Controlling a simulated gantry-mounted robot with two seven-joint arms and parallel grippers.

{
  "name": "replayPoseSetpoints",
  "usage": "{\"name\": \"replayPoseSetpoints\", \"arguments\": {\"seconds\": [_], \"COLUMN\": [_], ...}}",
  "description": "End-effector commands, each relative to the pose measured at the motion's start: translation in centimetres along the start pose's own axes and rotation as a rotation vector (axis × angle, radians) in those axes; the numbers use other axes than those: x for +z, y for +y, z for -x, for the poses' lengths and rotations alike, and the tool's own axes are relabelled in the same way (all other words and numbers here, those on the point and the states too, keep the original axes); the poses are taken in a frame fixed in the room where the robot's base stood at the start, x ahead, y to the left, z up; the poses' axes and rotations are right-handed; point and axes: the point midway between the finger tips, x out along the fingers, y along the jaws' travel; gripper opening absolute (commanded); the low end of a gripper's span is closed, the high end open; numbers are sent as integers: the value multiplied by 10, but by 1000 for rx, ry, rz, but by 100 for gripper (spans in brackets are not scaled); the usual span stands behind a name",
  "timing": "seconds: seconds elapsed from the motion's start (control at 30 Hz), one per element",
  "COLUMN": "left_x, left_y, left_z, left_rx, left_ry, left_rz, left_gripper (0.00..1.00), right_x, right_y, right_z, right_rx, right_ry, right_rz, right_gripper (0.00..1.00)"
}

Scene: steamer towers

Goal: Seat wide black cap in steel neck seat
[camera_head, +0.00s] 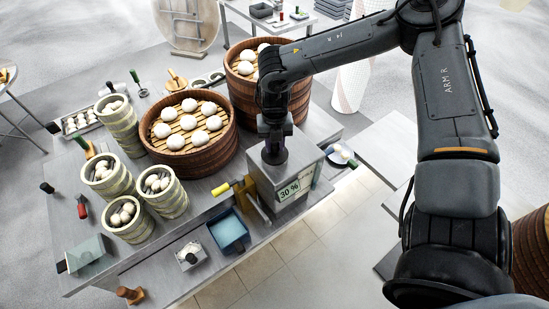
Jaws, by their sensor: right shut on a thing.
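My right gripper (274,137) points down over the top of a steel box (285,176) with a "30 %" label. It is shut on a dark piece, the wide black cap (275,155), which shows just under the fingers at the box top. The steel neck seat is hidden behind the gripper and cap, so I cannot tell whether the cap touches it or sits level. My left gripper is not in view.
Large steamers of white buns (187,126) (240,62) stand left of and behind the box. Several small bamboo steamers (118,126) stand at the left. A yellow-handled tool (228,187), a blue tray (229,231) and a white container (190,255) lie near the front edge.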

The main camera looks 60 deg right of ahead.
Motion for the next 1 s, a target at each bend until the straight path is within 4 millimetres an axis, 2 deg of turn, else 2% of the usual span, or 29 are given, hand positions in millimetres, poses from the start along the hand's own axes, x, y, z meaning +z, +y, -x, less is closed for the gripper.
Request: {"name": "replayPoseSetpoints", "arguments": {"seconds": [0.7, 0.73, 0.9, 1.0], "left_x": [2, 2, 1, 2], "left_y": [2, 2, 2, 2], "left_z": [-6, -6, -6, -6], "left_rx": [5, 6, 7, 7], "left_ry": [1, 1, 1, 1], "left_rz": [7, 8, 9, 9], "left_gripper": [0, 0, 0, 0], "right_x": [0, 0, 0, 0], "right_y": [0, 0, 0, 0], "right_z": [-7, -7, -7, -7], "right_rx": [0, 0, 0, 0], "right_ry": [0, 0, 0, 0], "right_rz": [0, 0, 0, 0], "right_gripper": [0, 30, 56, 59]}}
